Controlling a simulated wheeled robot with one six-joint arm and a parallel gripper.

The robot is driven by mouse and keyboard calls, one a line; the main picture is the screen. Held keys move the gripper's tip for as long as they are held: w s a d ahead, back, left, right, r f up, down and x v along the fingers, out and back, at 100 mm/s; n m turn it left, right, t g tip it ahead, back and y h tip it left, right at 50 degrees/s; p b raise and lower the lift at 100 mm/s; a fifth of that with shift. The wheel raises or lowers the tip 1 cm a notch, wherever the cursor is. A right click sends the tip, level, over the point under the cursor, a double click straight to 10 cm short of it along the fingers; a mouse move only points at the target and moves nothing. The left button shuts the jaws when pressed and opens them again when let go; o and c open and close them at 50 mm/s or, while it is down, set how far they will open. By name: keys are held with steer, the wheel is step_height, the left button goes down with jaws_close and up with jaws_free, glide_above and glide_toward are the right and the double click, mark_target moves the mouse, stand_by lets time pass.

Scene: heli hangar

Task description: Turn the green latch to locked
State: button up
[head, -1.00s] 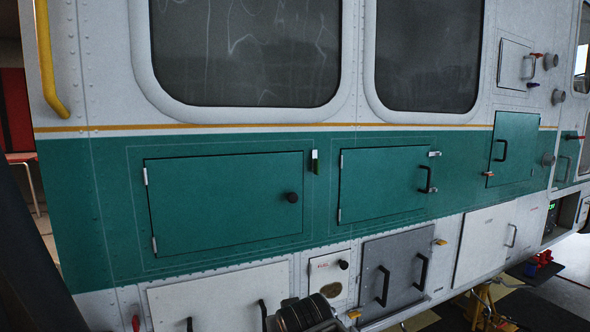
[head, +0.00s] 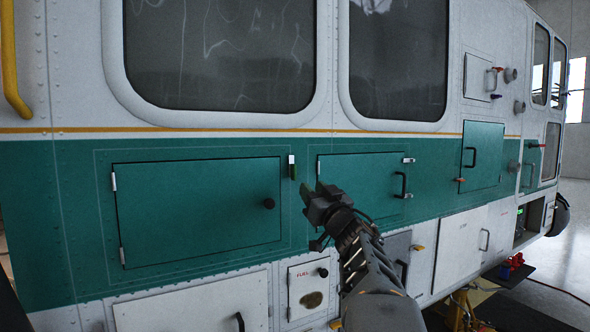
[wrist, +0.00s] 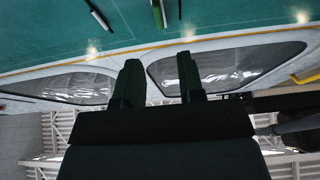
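The green latch (head: 292,168) is a small upright bar with a pale part, on the green band of the helicopter's side between two green doors. It appears to show at the top of the wrist view (wrist: 158,13). My gripper (head: 325,192) is to the right of the latch and slightly lower, in front of the right-hand green door. In the wrist view my gripper's two dark fingers (wrist: 160,84) are apart with nothing between them. The gripper does not touch the latch in the wrist view.
The right green door (head: 360,170) has a black handle (head: 402,186). A white fuel panel (head: 308,290) lies below.

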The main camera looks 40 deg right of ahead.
mark_target(296, 170)
steer(key=p+x, duration=0.3)
steer(key=x, duration=0.7)
steer(key=shift+w, duration=0.3)
jaws_close()
